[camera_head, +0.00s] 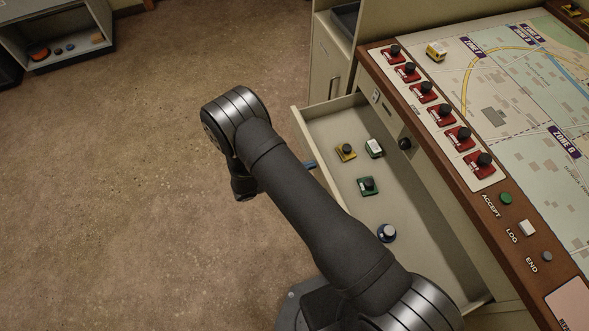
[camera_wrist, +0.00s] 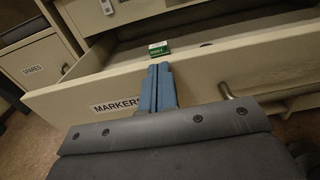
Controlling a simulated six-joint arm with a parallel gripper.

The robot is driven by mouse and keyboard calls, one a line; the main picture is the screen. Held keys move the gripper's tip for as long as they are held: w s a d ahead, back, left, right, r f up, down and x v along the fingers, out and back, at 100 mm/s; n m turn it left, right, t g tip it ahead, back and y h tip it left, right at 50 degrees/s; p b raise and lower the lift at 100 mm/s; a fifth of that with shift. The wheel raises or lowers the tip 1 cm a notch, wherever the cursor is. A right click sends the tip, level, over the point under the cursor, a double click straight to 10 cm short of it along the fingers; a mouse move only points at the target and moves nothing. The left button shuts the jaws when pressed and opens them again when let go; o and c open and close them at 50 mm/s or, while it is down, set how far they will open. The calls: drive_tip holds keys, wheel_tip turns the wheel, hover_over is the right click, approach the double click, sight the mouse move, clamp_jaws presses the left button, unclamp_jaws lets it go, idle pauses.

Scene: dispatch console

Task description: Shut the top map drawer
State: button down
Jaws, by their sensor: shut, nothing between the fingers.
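A cream drawer stands open under the map console; its rim (camera_head: 335,104) shows in the head view, while my arm hides much of its front. In the wrist view its front panel (camera_wrist: 70,97) carries a label reading MARKERS and a metal handle (camera_wrist: 228,91) to the right of my fingers. My gripper (camera_wrist: 160,68) is shut and empty, its blue fingers in front of the panel with the tips near its top edge. I cannot tell whether they touch it. A blue bit of the gripper (camera_head: 310,164) shows past my arm in the head view.
The map console (camera_head: 500,120) with red-based pieces lies to the right. A cabinet labelled SPARES (camera_wrist: 33,70) is at left in the wrist view. The floor left of the drawer is clear.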

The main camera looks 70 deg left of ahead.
drive_tip(key=shift+w, duration=0.3)
drive_tip(key=w, duration=2.3)
drive_tip(key=shift+w, duration=0.15)
